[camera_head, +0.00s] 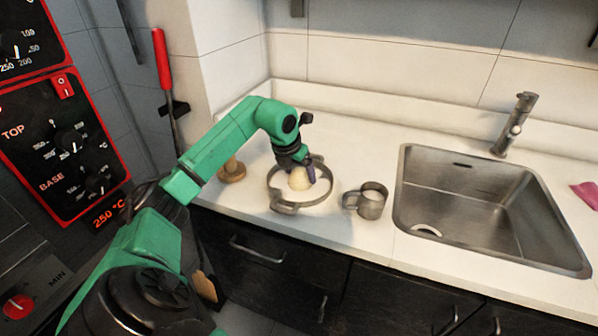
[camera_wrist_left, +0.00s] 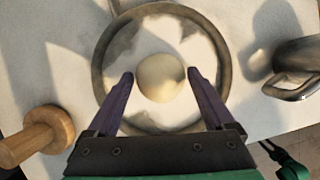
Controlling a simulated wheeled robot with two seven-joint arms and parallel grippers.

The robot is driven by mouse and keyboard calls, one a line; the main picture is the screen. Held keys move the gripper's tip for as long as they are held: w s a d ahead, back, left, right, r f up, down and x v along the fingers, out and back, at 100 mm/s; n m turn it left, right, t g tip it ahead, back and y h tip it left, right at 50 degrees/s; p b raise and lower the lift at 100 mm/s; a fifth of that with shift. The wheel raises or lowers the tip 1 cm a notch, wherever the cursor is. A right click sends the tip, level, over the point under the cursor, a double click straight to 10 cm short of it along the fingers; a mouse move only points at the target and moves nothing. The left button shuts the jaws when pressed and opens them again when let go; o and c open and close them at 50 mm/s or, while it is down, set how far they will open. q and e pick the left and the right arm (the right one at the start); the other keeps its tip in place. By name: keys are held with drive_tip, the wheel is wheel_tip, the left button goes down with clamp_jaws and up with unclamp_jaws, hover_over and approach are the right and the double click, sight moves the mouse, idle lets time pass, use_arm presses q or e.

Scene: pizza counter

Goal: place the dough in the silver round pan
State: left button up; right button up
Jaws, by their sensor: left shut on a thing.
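The pale round ball of dough (camera_head: 300,180) is inside the ring of the silver round pan (camera_head: 269,187), near its middle. My left gripper (camera_head: 303,173) reaches down over the pan and is shut on the dough. In the left wrist view the dough (camera_wrist_left: 160,77) sits between the two purple fingers of the left gripper (camera_wrist_left: 160,76), and the dark rim of the pan (camera_wrist_left: 99,70) circles it. I cannot tell whether the dough touches the pan's bottom. My right gripper is not in view.
The sink (camera_head: 485,205) and tap (camera_head: 514,125) are further right. A pink cloth (camera_head: 586,194) lies at the far right. The wall runs behind the counter.

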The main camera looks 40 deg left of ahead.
use_arm(q)
drive_tip(key=o, duration=0.9)
drive_tip(key=shift+f, duration=0.1)
drive_tip(key=shift+s+r, duration=0.1)
drive_tip(key=shift+r, duration=0.3)
drive_tip(key=v, duration=1.1)
drive_tip(key=shift+r, duration=0.25)
